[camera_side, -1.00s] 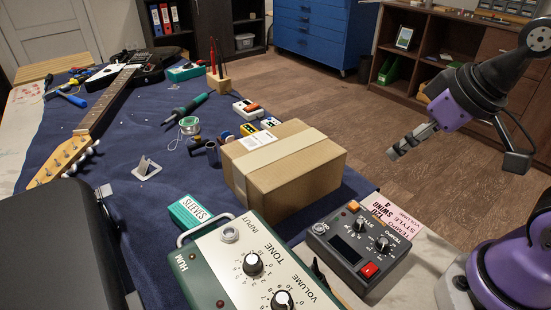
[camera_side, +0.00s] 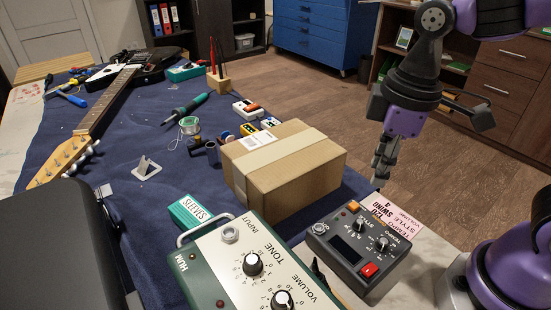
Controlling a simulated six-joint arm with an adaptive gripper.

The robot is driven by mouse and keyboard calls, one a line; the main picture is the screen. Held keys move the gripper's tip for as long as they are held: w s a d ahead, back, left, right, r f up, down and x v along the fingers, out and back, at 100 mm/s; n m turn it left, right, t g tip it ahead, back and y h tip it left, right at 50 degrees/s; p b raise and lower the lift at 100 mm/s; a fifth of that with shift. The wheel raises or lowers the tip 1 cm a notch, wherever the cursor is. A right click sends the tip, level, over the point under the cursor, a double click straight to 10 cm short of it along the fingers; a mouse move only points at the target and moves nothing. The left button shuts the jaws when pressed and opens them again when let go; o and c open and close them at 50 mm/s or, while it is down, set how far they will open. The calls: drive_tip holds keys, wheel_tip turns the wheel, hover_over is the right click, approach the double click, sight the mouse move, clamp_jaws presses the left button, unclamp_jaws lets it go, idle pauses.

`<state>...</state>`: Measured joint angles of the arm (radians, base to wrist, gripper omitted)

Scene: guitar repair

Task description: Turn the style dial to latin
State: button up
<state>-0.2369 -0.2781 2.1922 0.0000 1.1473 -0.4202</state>
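The style dial (camera_side: 359,226) is a small black knob on the upper face of a dark grey box (camera_side: 338,263). Its pointer setting is too small to read. The tempo knob (camera_side: 382,243) sits to its right, with a dark display and a red button below. My gripper (camera_side: 378,181) hangs fingers down above the far edge of this box, apart from it and from the dial. Its grey fingers appear close together, seen nearly edge-on, and I cannot tell whether they are open or shut. Nothing shows between them.
A taped cardboard box (camera_side: 290,170) stands close behind and left of the grey box. A pink note (camera_side: 395,214) lies at its far side. A larger green device (camera_side: 205,262) with tone and volume knobs sits to the left. The space above the grey box is clear.

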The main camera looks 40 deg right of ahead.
sight(360, 221)
drive_tip(key=shift+n+g, duration=0.5)
drive_tip(key=shift+n, duration=0.2)
drive_tip(key=f, duration=0.7)
drive_tip(key=a+f, duration=0.1)
drive_tip(key=f, duration=0.3)
clamp_jaws()
